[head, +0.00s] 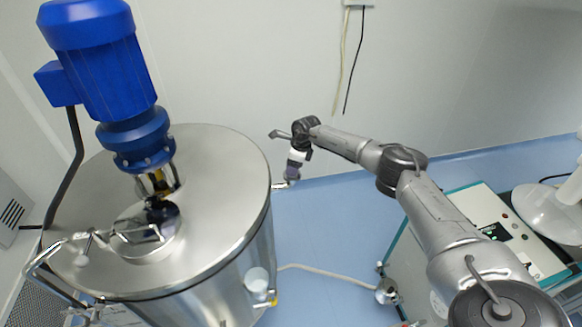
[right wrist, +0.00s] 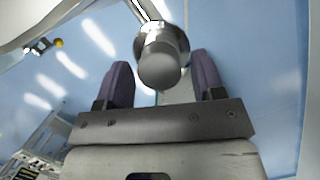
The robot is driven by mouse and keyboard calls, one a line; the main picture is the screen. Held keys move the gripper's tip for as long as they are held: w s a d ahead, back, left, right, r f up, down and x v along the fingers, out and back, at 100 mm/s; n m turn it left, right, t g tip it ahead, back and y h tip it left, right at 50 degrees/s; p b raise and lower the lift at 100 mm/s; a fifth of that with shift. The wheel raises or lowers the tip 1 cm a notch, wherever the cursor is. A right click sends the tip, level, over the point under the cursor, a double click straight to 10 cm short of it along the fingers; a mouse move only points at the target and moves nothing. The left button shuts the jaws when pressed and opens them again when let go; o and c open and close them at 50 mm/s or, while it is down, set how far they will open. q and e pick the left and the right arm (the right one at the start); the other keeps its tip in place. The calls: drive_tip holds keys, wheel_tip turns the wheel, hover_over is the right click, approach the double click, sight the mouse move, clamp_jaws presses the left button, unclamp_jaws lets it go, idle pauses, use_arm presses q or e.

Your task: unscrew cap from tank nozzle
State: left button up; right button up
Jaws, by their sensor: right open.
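The steel tank (head: 215,165) stands at the left in the head view. A short metal nozzle (head: 283,185) sticks out from its right side near the rim. My right gripper (head: 292,172) is at that nozzle, pointing down. In the right wrist view, a grey round-ended cap (right wrist: 159,68) on a wider metal collar (right wrist: 178,40) lies between the two dark purple fingers. The fingers are open, with a visible gap on both sides of the cap. In the head view the gripper hides the cap. My left gripper is not in view.
A blue motor (head: 100,60) stands on the tank lid, with a clamp handle (head: 85,245) at its front. A hose (head: 325,271) runs across the blue floor (head: 320,225). A control cabinet (head: 500,225) stands at the right. The wall behind is bare except for hanging cables.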

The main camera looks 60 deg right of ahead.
drive_tip(key=shift+r+p, duration=0.1)
drive_tip(key=shift+p, duration=0.35)
drive_tip(key=shift+m+h+p, duration=0.3)
drive_tip(key=shift+m+p, duration=0.45)
drive_tip(key=shift+m, duration=0.25)
drive_tip(key=shift+a+m+p, duration=0.1)
drive_tip(key=shift+m+p, duration=0.5)
drive_tip(key=shift+p, duration=0.05)
drive_tip(key=shift+m, duration=0.3)
